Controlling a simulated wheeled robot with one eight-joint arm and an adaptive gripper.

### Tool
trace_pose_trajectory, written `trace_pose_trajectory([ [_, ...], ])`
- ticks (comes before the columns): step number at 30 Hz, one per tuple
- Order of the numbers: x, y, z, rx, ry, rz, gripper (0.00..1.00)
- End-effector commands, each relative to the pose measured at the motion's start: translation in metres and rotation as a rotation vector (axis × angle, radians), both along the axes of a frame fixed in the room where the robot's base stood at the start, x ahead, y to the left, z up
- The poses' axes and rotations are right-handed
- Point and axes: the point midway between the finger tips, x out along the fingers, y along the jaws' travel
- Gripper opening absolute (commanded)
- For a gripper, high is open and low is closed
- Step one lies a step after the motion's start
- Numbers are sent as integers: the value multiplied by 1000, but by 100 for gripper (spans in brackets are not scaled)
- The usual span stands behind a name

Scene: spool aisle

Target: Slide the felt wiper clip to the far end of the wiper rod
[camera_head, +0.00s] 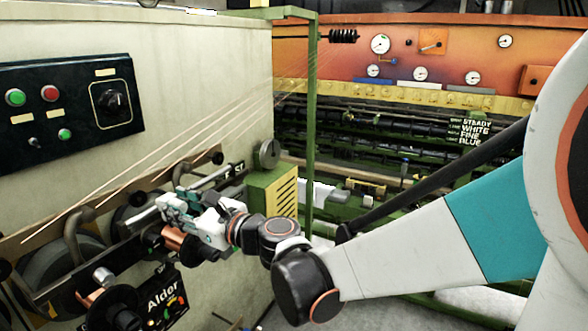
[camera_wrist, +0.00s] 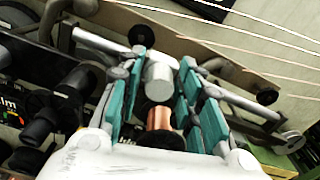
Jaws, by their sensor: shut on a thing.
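My gripper (camera_head: 182,208) reaches in from the right to the front of the machine. Its teal fingers are closed in around the wiper rod (camera_head: 217,178), a thin grey bar running along the machine front. In the wrist view, the fingers (camera_wrist: 160,56) stand on both sides of a grey cylinder and the rod (camera_wrist: 240,101) shows to the right of them. The felt wiper clip is mostly hidden by the fingers, and I cannot make out its outline. The gripper is shut on it at the rod.
Copper spools on spindles sit close below the gripper, one at the lower left (camera_head: 92,299) and one in the wrist view (camera_wrist: 159,118). Taut wires (camera_head: 150,165) slant above. A control panel (camera_head: 70,105) is on the wall, and a green post (camera_head: 311,120) stands to the right.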

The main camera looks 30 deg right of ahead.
Motion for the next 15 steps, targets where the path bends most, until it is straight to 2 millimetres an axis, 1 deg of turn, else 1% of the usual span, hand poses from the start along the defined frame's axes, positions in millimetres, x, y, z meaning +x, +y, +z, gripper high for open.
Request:
trace_pose_trajectory([
  [2,-2,0,0,-2,0,0,0],
  [3,-2,0,0,-2,0,-1,40],
  [4,-2,-1,0,-2,0,-1,44],
  [15,-4,-2,0,-1,0,-2,44],
])
